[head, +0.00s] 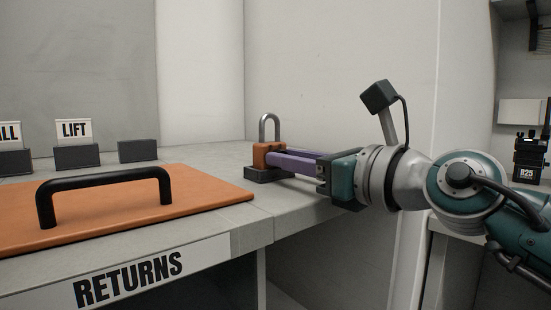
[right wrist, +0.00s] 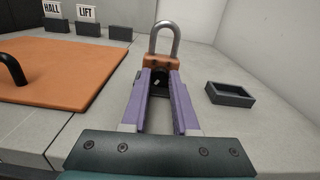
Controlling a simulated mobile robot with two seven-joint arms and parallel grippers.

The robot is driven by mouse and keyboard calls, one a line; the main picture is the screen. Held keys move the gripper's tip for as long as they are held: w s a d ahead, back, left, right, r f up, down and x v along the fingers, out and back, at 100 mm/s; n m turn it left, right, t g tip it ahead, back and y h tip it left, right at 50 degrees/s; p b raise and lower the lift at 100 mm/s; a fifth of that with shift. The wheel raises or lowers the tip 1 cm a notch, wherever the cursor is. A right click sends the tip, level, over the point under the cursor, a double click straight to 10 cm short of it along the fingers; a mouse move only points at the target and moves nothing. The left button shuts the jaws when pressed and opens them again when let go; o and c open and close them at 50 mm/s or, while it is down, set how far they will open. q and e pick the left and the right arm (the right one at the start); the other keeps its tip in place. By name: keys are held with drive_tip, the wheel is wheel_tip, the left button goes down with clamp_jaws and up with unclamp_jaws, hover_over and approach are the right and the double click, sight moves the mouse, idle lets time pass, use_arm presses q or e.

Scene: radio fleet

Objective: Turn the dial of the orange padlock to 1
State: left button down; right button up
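The orange padlock (head: 261,154) stands upright with its grey shackle up, on a dark base (head: 265,174) at the right end of the counter. Its orange body (right wrist: 160,61) shows beyond my fingertips in the right wrist view. A black dial (right wrist: 157,80) with a small white mark lies between the fingertips; the figure cannot be read. My right gripper (head: 273,159) reaches in from the right with its purple fingers at the padlock's face. In the right wrist view the fingertips are apart, one on each side of the dial. I cannot tell whether they press on it. My left gripper is out of view.
An orange board (head: 205,190) with a black handle covers the counter's left part. A dark open tray (right wrist: 230,94) lies right of the padlock in the right wrist view. Dark sign holders stand at the back left. A pale wall rises behind the padlock. A radio (head: 529,155) is far right.

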clamp_jaws()
drive_tip(key=shift+n, duration=0.7)
drive_tip(key=o, duration=0.6)
unclamp_jaws()
